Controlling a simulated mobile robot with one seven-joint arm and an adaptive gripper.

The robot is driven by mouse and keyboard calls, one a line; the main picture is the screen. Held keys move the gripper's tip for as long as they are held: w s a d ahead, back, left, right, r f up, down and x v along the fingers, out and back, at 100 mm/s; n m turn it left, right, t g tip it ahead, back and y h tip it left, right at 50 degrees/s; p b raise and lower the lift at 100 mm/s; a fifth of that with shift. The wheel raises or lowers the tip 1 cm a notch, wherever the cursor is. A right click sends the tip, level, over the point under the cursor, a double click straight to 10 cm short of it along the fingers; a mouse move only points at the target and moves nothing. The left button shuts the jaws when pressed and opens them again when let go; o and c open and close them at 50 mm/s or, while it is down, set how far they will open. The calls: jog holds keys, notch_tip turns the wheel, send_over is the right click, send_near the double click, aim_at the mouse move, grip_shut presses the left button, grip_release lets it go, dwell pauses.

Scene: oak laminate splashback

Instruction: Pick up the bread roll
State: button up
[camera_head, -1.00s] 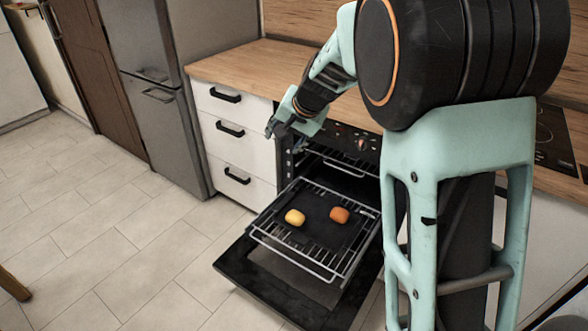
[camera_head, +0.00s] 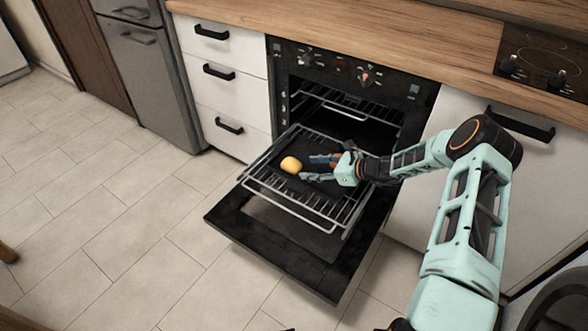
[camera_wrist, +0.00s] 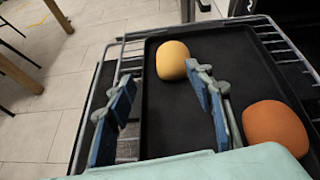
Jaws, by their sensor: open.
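Two rounded, roll-like items lie on a dark tray (camera_wrist: 180,125) on the pulled-out oven rack. One is golden yellow (camera_head: 291,165), and it also shows in the wrist view (camera_wrist: 172,60). The other is orange-brown (camera_wrist: 275,128); in the head view my gripper mostly hides it. I cannot tell for sure which is the bread roll. My gripper (camera_head: 308,167) is open and empty, low over the tray. In the wrist view, the yellow item lies ahead of my fingers, near the right finger's tip. The orange-brown item lies outside the right finger.
The oven door (camera_head: 285,250) hangs open below the wire rack (camera_head: 330,210). White drawers (camera_head: 225,85) with black handles stand left of the oven, beside a grey fridge (camera_head: 150,70). A wooden worktop (camera_head: 400,45) runs above.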

aim_at(298, 164)
jog(key=shift+w+d+f+m+t, duration=0.45)
jog(key=shift+d+f+m+t, duration=0.05)
jog(key=shift+d+m, duration=0.2)
jog(key=shift+w+a+f, duration=0.1)
jog(key=shift+w+a, duration=0.1)
jog(key=shift+a, duration=0.05)
jog(key=b+x, duration=0.4)
jog(key=x, duration=0.6)
jog(key=c, duration=0.8)
